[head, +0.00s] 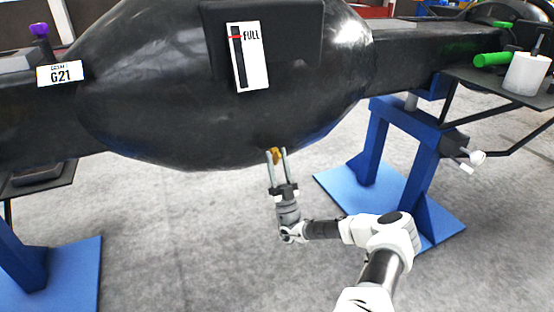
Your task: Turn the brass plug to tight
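The brass plug (275,155) sits at the underside of the large black casting (160,90). My gripper (276,153) reaches up from below, with one finger on each side of the plug. The fingers hide part of the plug. I cannot tell whether they touch it or stand slightly apart from it. No mark showing how tight the plug is can be made out.
A white gauge plate marked FULL (249,57) is on the casting's front. A blue stand (420,160) is at right. A side shelf (490,83) holds a green cylinder (492,59) and a white cup (526,74). The grey floor below is clear.

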